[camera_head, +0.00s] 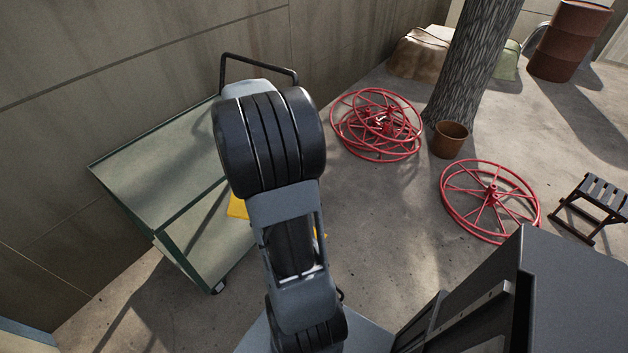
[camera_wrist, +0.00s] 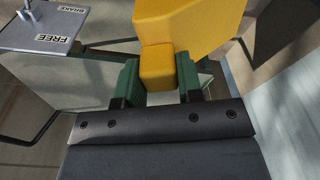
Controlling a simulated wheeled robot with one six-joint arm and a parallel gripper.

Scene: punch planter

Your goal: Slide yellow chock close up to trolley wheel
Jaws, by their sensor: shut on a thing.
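The yellow chock (camera_wrist: 190,22) is in the wrist view at the top centre, a wide block with a narrow grip part below it. My gripper (camera_wrist: 158,82) is shut on that grip part, one green jaw on each side. In the head view my arm hides most of the chock; a yellow patch of it (camera_head: 237,207) shows beside the arm. The green-framed trolley (camera_head: 150,165) stands against the wall at left. I cannot tell the gap between chock and wheel, nor whether the chock touches the floor.
A grey plate (camera_wrist: 55,28) marked FREE and BRAKE is at the upper left of the wrist view. Red spoked wheels (camera_head: 490,200) lie on the floor at right, near a brown pot (camera_head: 450,140), a tree trunk (camera_head: 474,65) and a dark stool (camera_head: 597,198). Floor between trolley and red wheels looks clear.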

